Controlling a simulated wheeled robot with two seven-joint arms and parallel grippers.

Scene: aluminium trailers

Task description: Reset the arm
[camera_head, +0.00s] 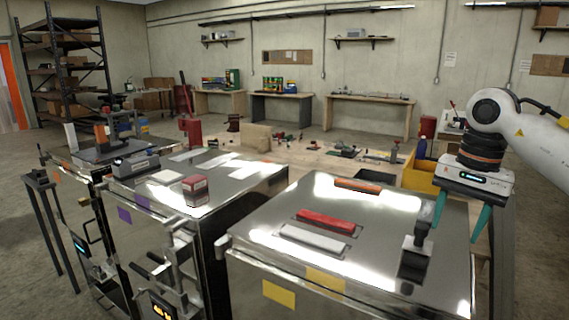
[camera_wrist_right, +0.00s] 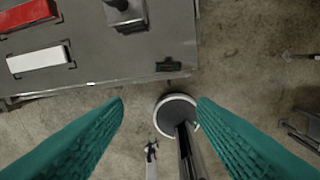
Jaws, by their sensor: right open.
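My right arm (camera_head: 535,138) comes in from the right side of the head view. Its gripper (camera_head: 457,230) points down near the right edge of the nearest metal trailer (camera_head: 375,258). The teal fingers are spread with nothing between them. In the right wrist view, the open fingers (camera_wrist_right: 160,103) frame the concrete floor and a round dark disc with a post (camera_wrist_right: 176,110). The trailer top (camera_wrist_right: 95,55) lies beyond the fingertips, to the upper left. My left gripper is not seen in either view.
The trailer top carries a red block (camera_head: 326,221), a white block (camera_head: 312,238) and a black upright handle (camera_head: 417,248). A second metal trailer (camera_head: 245,178) stands to the left. A yellow bin (camera_head: 420,178) sits behind the gripper. Workbenches line the back wall.

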